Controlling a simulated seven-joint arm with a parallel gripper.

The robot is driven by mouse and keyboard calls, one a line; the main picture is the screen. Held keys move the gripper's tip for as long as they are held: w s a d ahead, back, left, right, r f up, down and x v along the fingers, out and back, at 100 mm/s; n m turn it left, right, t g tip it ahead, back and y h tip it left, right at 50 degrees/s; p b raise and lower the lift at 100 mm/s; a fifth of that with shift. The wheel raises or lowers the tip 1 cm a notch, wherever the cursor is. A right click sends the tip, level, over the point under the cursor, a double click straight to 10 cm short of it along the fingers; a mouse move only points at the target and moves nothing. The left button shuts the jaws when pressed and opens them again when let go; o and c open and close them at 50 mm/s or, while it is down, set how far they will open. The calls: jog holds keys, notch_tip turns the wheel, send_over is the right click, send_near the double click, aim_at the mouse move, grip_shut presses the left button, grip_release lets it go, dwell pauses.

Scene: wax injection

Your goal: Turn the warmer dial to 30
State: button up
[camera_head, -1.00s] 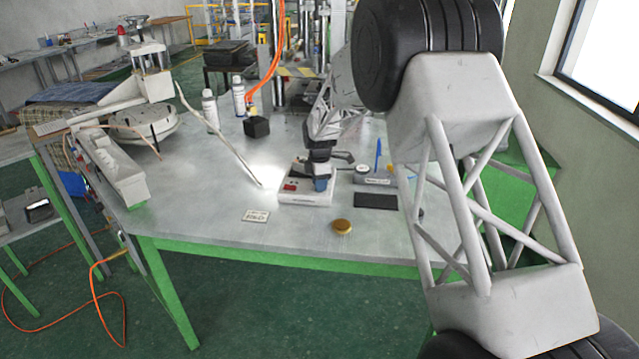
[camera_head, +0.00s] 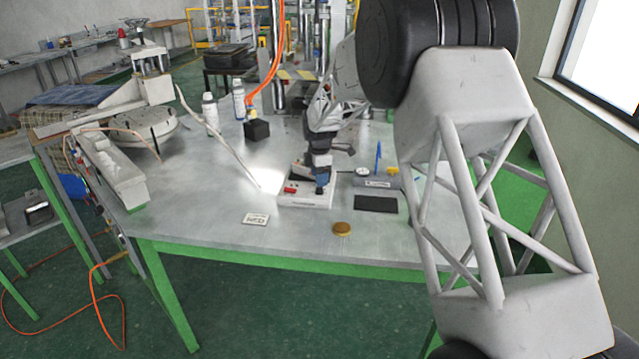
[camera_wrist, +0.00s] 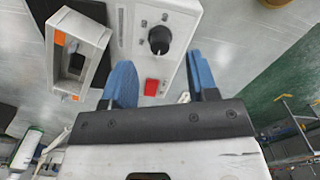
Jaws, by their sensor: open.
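The warmer (camera_head: 297,202) is a low white box on the table with a red switch (camera_wrist: 152,87) and a black dial (camera_wrist: 159,38). In the wrist view the dial is uncovered, round, with a pale pointer mark, and a printed scale around it that is too small to read. My gripper (camera_wrist: 165,80) is open, with two blue fingers reaching toward the warmer's face. The dial lies beyond the fingertips, between their lines, and nothing is held. In the head view my gripper (camera_head: 321,186) hangs over the warmer's right part and hides the dial.
A grey holder (camera_head: 377,183) with a blue pen and a dark pad (camera_head: 376,204) lie right of the warmer. A gold round tin (camera_head: 342,229) and a small printed card (camera_head: 256,219) lie in front. A black block (camera_head: 256,130) stands behind. The table left of the warmer is mostly clear.

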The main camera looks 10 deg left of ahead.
jog(key=shift+r, duration=1.95)
jog(key=shift+s+d+r, duration=0.15)
jog(key=shift+d+r, duration=0.05)
jog(key=shift+d, duration=0.05)
jog(key=s+d+r+m+t, duration=0.1)
jog(key=s+d+r+m, duration=0.5)
jog(key=s+d+r, duration=0.5)
jog(key=s+d+r+m, duration=0.55)
jog(key=s+d, duration=0.45)
jog(key=s, duration=0.4)
jog(key=s+d+f+m, duration=0.1)
jog(key=s+d+m, duration=0.2)
jog(key=s, duration=0.7)
jog(key=s+d+f+m+t, duration=0.1)
jog(key=s+d+m, duration=0.3)
jog(key=s, duration=0.7)
jog(key=s+d+f+m, duration=0.1)
jog(key=s+d+m, duration=0.2)
jog(key=s, duration=0.7)
jog(key=shift+s+d+m+t, duration=0.3)
jog(key=shift+s+m, duration=0.05)
jog(key=shift+m, duration=0.3)
jog(key=shift+f, duration=0.1)
